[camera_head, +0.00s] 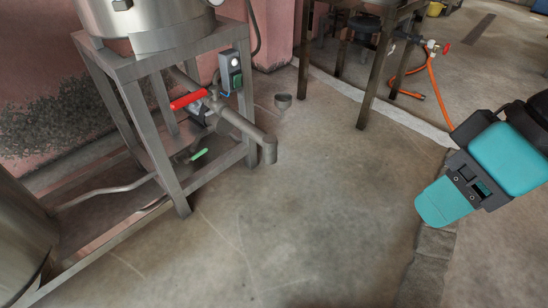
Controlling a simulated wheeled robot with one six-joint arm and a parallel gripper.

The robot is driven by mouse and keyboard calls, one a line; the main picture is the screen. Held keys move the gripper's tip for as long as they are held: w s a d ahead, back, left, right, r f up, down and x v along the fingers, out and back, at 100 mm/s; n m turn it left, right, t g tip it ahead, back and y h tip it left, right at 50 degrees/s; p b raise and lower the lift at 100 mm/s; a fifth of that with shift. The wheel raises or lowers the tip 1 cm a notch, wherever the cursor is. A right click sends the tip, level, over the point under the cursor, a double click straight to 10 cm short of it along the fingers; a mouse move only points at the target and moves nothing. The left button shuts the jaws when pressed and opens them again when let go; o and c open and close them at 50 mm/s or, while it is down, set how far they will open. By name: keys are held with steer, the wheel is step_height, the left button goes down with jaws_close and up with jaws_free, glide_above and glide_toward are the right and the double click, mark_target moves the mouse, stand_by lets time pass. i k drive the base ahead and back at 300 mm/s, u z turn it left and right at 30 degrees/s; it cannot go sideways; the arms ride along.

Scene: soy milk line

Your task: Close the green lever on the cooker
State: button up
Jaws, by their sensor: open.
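The green lever (199,154) is low on the cooker stand, on a thin pipe that runs left beneath the frame. It lies slanted, its right end a little higher, inside the metal legs. The cooker (160,20) is a steel vessel on a metal stand (170,63), cut off at the top. My gripper (434,206), teal and black, is at the right over bare floor, far from the lever and touching nothing. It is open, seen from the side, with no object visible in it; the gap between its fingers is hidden.
A red lever (189,99) sits on the thicker outlet pipe (240,124) above and in front of the green one. A control box (231,72) is on a stand leg. Open floor lies between stand and gripper.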

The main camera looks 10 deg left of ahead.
mark_target(186, 161)
steer(key=z, duration=0.05)
steer(key=k, duration=0.25)
steer(key=z, duration=0.35)
steer(key=i, duration=1.05)
steer(key=u, duration=0.9)
steer(key=i, duration=0.7)
steer(key=u, duration=0.45)
